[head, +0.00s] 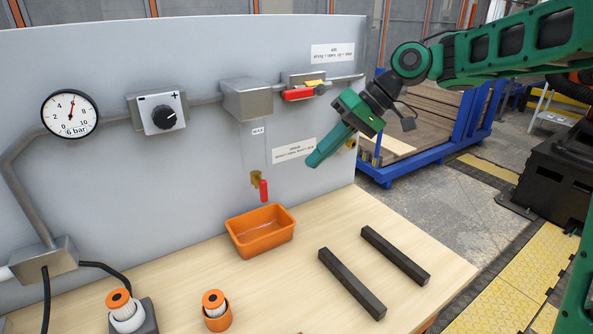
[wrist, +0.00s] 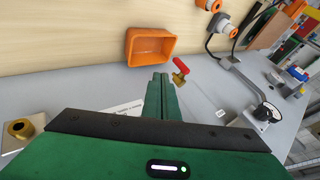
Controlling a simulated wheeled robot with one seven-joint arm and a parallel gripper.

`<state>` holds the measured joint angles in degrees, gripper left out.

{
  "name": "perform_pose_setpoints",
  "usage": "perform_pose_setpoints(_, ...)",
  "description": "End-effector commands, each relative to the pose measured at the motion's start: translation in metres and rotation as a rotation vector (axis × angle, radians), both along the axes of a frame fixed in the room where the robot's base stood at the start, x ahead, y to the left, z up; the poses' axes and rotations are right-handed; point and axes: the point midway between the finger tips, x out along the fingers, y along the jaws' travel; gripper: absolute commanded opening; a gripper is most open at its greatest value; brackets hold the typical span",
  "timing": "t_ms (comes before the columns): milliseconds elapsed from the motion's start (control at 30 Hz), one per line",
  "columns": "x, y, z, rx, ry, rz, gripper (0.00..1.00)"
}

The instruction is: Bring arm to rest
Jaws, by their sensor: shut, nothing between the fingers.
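My green arm reaches in from the upper right in the head view. My gripper (head: 313,160) is shut and empty, held in the air in front of the grey panel, pointing down and left. In the wrist view the closed fingers (wrist: 161,82) point toward the orange bin (wrist: 150,45). The gripper is apart from the bin, above and to the right of it in the head view, and touches nothing that I can see.
The grey panel (head: 205,75) carries a gauge (head: 70,113), a knob box (head: 162,113), a red-handled valve (head: 300,94) and a small red tap (head: 264,190). The orange bin (head: 261,240) and two dark bars (head: 351,283) (head: 396,255) lie on the wooden table (head: 310,230).

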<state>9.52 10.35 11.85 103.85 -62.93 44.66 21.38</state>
Motion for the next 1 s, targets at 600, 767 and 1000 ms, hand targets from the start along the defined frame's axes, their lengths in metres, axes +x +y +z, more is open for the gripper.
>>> perform_pose_setpoints(600,-0.011,-0.107,-0.015,-0.197,0.02,-0.28,0.0)
perform_pose_setpoints(767,-0.042,-0.179,-0.04,-0.328,0.059,-0.48,0.0)
perform_pose_setpoints(1000,-0.121,-0.276,-0.074,-0.485,0.156,-0.748,0.0)
